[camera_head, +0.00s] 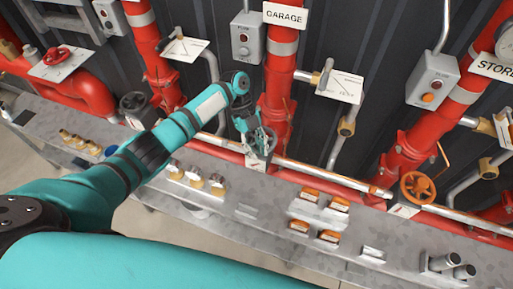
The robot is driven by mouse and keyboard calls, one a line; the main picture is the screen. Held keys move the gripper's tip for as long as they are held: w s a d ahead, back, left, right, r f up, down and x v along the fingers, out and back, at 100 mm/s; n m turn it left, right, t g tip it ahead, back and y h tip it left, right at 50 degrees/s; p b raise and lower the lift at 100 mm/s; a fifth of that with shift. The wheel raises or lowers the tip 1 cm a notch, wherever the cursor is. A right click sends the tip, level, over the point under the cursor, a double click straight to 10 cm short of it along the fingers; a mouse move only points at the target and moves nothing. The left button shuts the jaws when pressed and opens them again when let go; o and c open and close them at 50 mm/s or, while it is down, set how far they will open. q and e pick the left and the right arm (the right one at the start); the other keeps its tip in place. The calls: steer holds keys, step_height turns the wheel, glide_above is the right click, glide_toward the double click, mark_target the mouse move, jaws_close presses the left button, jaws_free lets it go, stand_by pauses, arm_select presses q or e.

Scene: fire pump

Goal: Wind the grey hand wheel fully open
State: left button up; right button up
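My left gripper (258,138) is at the foot of the red riser marked GARAGE, pointing down. A grey round rim (268,148), which looks like the grey hand wheel, shows at its fingertips. The gripper covers most of this wheel, and I cannot tell whether the fingers touch or grip it. The finger gap is too small to read. A small white plate (256,164) sits just below the wheel. My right gripper is not in view.
A dark hand wheel (134,103) is on the riser to the left, and an orange hand wheel (418,188) is at the right. A red hand wheel (57,55) is at upper left. The metal bench (250,211) holds brass fittings (195,178) and orange-topped blocks (311,194).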

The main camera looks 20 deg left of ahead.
arm_select(q)
steer(key=a+m+y+b, duration=0.1)
steer(key=m+b, duration=0.1)
steer(key=b, duration=0.1)
steer(key=a+m+g+y+b, duration=0.1)
steer(key=a+m+b, duration=0.1)
steer(key=m+b, duration=0.1)
steer(key=w+a+m+g+y+b, duration=0.1)
steer(key=m+b, duration=0.2)
steer(key=shift+a+y, duration=0.3)
steer(key=shift+a, duration=0.05)
jaws_close()
